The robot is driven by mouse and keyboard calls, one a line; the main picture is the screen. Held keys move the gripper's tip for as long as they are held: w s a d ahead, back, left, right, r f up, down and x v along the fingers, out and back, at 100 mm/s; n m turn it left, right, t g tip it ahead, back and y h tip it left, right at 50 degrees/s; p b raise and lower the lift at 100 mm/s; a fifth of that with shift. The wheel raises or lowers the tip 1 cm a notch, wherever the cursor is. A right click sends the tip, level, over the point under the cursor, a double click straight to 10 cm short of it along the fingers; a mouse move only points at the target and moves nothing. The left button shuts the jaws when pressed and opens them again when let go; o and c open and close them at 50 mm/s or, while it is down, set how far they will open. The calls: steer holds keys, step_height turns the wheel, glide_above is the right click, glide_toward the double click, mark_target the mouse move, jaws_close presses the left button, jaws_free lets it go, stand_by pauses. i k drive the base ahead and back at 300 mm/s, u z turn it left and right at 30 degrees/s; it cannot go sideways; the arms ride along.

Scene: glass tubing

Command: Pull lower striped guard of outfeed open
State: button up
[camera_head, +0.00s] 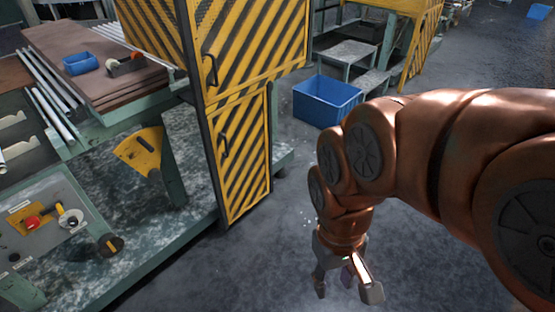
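The lower striped guard (243,156) is a yellow and black diagonal-striped panel in a dark frame, below the larger upper striped guard (258,45). A dark vertical handle (225,139) is near the left edge of the lower guard. The lower guard stands in line below the upper one and looks closed. My gripper (347,292) points down over the grey floor, to the right of and apart from the lower guard. Its two fingers are spread, with nothing seen held between them. My copper-coloured arm comes in from the right.
A blue bin (327,101) stands on the floor behind the guards, near grey steps (345,52). A control panel (47,228) with a red button is at the lower left. A workbench (97,55) carries a small blue tray (81,64). Floor between guard and gripper is clear.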

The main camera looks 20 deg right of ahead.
mark_target(238, 113)
steer(key=z, duration=0.05)
steer(key=k, duration=0.6)
steer(key=u, duration=0.95)
steer(key=i, duration=1.2)
steer(key=u, duration=0.15)
